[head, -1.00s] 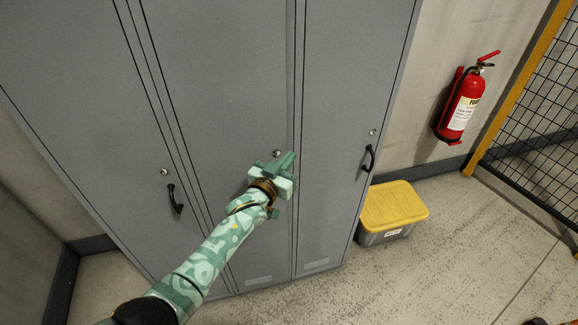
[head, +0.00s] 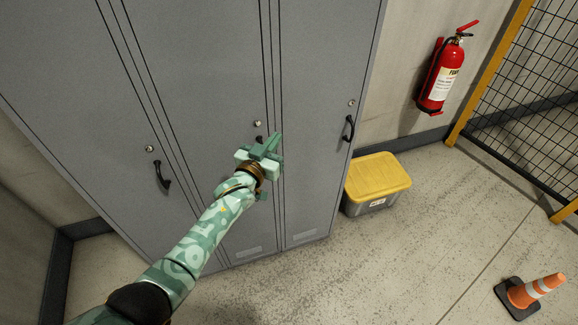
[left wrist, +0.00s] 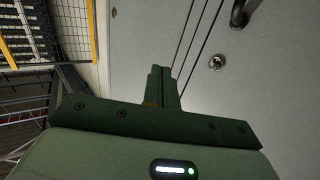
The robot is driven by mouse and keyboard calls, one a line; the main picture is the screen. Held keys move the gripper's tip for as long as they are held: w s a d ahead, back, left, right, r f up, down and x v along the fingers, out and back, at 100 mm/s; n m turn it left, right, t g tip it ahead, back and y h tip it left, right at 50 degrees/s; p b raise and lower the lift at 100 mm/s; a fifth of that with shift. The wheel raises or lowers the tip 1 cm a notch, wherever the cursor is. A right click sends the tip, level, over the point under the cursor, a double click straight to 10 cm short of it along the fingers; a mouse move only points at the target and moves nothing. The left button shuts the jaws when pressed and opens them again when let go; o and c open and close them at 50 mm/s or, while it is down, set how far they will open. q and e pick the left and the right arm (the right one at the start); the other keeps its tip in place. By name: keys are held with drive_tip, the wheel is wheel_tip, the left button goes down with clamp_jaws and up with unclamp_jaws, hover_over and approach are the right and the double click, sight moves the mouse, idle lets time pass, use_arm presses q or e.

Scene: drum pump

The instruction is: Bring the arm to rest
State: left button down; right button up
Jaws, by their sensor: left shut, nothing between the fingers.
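My left gripper (head: 272,146) is raised in front of the grey lockers, with its arm reaching in from the lower left. Its fingers are shut with nothing between them. In the left wrist view the two green fingers (left wrist: 162,86) lie together and point toward the locker front. The gripper hides most of the middle locker's handle in the head view. I cannot tell from these views how close the fingertips are to the door. My right gripper is in neither view.
Grey lockers (head: 200,90) with black handles stand closed ahead. A grey box with a yellow lid (head: 378,177) sits on the floor to their right. A red fire extinguisher (head: 437,80) hangs on the wall. An orange cone (head: 535,290) stands at lower right, before a mesh fence (head: 530,90).

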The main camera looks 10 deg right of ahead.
use_arm(q)
drive_tip(key=s+d+p, duration=0.2)
drive_tip(key=s, duration=0.7)
drive_tip(key=s+a+f+g+y, duration=0.2)
drive_tip(key=s+a+y, duration=0.3)
drive_tip(key=a, duration=0.5)
drive_tip(key=s+a+f+g+y, duration=0.2)
drive_tip(key=s+a+f+y, duration=0.1)
drive_tip(key=s+a, duration=0.5)
drive_tip(key=s+a+r+m+g+y, duration=0.1)
drive_tip(key=s+a+r+g+y, duration=0.15)
drive_tip(key=s+a, duration=0.5)
drive_tip(key=s+a+r+g+y, duration=0.2)
drive_tip(key=s+a+r+y, duration=0.3)
drive_tip(key=a, duration=0.4)
drive_tip(key=s+d+f+g+h, duration=0.1)
drive_tip(key=s+d+f+h, duration=0.1)
drive_tip(key=f, duration=0.8)
drive_tip(key=s+d+f+g+h, duration=0.1)
drive_tip(key=s+d+f, duration=0.1)
drive_tip(key=f, duration=0.8)
drive_tip(key=s+d+f+g+h, duration=0.1)
drive_tip(key=s+f+h, duration=0.1)
drive_tip(key=f, duration=0.8)
drive_tip(key=s+f+n+g+h+b, duration=0.1)
drive_tip(key=s+f+n+g, duration=0.2)
drive_tip(key=s+f, duration=1.2)
drive_tip(key=s, duration=0.4)
